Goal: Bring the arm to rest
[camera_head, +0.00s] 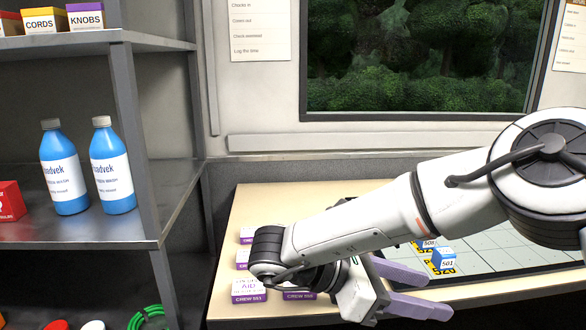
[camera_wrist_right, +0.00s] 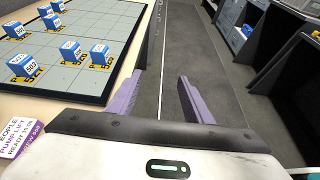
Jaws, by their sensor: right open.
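My right arm (camera_head: 360,220) reaches in from the right across the wooden table in the head view. My right gripper (camera_head: 425,290) has purple fingers that stand apart, with nothing between them. It is at the table's front edge, pointing right. In the right wrist view the open fingers (camera_wrist_right: 158,98) are over the grey floor beside the table. My left gripper does not show in either view.
A gridded board (camera_wrist_right: 97,50) with several blue numbered blocks lies on the table (camera_head: 250,205). Purple-and-white crew boxes (camera_head: 248,291) sit by my wrist. A metal shelf (camera_head: 110,235) with two blue bottles stands left. The floor (camera_wrist_right: 185,45) beside the table is clear.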

